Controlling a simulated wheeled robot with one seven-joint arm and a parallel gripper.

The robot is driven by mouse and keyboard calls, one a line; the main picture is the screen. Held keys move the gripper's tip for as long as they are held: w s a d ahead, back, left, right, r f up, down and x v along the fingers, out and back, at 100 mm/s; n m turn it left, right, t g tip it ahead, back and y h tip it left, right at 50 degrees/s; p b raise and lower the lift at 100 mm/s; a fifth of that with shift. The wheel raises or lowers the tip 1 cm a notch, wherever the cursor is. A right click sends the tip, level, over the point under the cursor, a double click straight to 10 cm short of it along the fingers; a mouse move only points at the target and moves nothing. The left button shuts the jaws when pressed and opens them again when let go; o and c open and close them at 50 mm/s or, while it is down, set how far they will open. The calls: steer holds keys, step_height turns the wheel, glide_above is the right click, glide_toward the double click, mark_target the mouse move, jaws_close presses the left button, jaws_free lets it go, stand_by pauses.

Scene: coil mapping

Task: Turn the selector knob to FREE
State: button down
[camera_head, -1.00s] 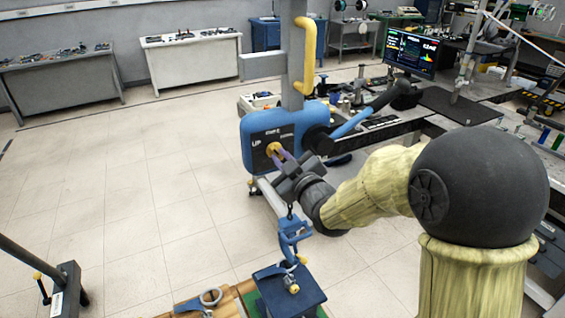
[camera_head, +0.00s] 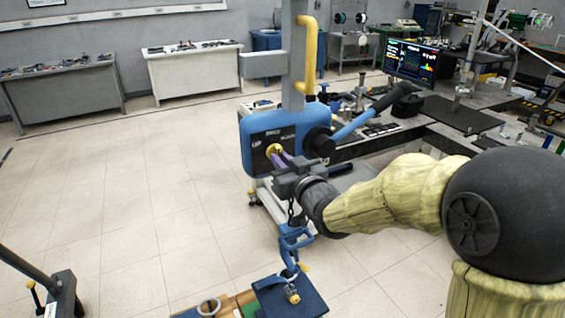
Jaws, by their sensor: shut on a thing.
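The selector knob (camera_head: 273,150) is a small yellow knob on the dark label plate of a blue hoist housing (camera_head: 256,121). The plate carries white lettering; "UP" reads to the left of the knob, the other words are too small to read for sure. My gripper (camera_head: 278,157) comes from the lower right with its purple-tinted fingers shut on the knob. The fingers hide part of the knob, so its exact pointing direction cannot be told.
A black-gripped lever (camera_head: 390,101) with a blue arm sticks out right of the housing. A yellow handle (camera_head: 308,54) is on the grey column above. A chain with a blue hook (camera_head: 293,242) hangs below my wrist. Open floor lies left.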

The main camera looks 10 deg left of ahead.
steer(key=c, duration=1.5)
jaws_free()
steer(key=shift+o, duration=0.2)
steer(key=shift+s, duration=0.1)
steer(key=b+v, duration=0.4)
steer(key=v, duration=1.3)
steer(key=shift+d, duration=0.2)
steer(key=w+d+f+m+h+p, duration=0.3)
steer(key=w+d+f+m+h, duration=0.15)
steer(key=d+h, duration=0.2)
steer(key=s+d+f+m+g+h+p, duration=0.3)
steer(key=s+d+f+g+h+p, duration=0.2)
steer(key=s+d+f+g, duration=0.6)
steer(key=shift+s+d+f+m, duration=0.3)
steer(key=shift+d+f+m, duration=0.05)
steer(key=shift+d, duration=0.55)
